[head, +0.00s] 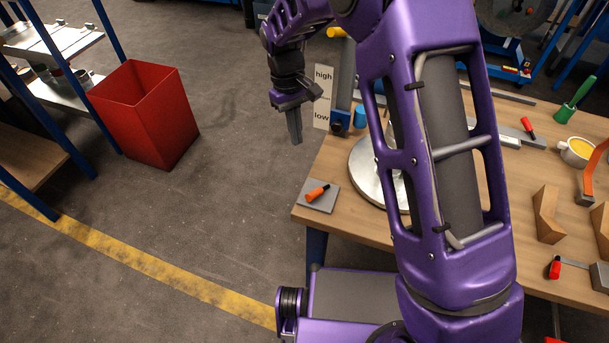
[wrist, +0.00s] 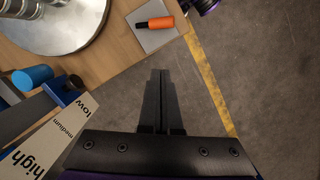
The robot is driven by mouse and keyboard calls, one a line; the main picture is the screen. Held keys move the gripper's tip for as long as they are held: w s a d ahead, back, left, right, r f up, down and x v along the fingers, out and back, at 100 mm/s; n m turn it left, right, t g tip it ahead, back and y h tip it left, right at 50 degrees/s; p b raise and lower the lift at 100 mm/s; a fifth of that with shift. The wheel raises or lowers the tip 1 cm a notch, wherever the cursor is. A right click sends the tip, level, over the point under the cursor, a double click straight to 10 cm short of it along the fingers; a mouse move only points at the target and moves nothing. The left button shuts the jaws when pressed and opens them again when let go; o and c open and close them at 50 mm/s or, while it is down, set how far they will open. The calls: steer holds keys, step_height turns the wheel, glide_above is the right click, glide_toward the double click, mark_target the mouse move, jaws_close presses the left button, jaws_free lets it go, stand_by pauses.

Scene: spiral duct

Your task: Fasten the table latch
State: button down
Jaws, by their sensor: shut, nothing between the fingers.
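A grey plate (head: 329,200) with an orange handle (head: 317,193) that has a dark end lies at the table's near left corner; I cannot tell for sure whether this is the table latch. In the wrist view the orange handle (wrist: 161,23) lies flat on its plate (wrist: 152,41), just beyond my fingertips. A second red handle (head: 555,267) on a grey bar is at the table's near right. My gripper (head: 297,141) is shut and empty, pointing down beyond the table's left edge. It also shows in the wrist view (wrist: 160,75).
A round metal turntable (head: 366,177) is partly hidden behind my arm. A sign marked high and low (head: 322,97) and a blue knob (head: 360,117) are by the table's left edge. A red bin (head: 150,115) stands on open floor.

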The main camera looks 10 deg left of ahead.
steer(key=b, duration=0.1)
glide_toward(315, 194)
steer(key=w+a+f, duration=0.3)
steer(key=w+f, duration=0.1)
steer(key=f, duration=0.1)
steer(key=shift+s+d+f, duration=0.9)
steer(key=shift+s+f, duration=0.05)
steer(key=shift+s, duration=0.15)
steer(key=shift+s+d+f, duration=0.2)
steer(key=shift+s+d, duration=0.05)
steer(key=shift+s, duration=0.05)
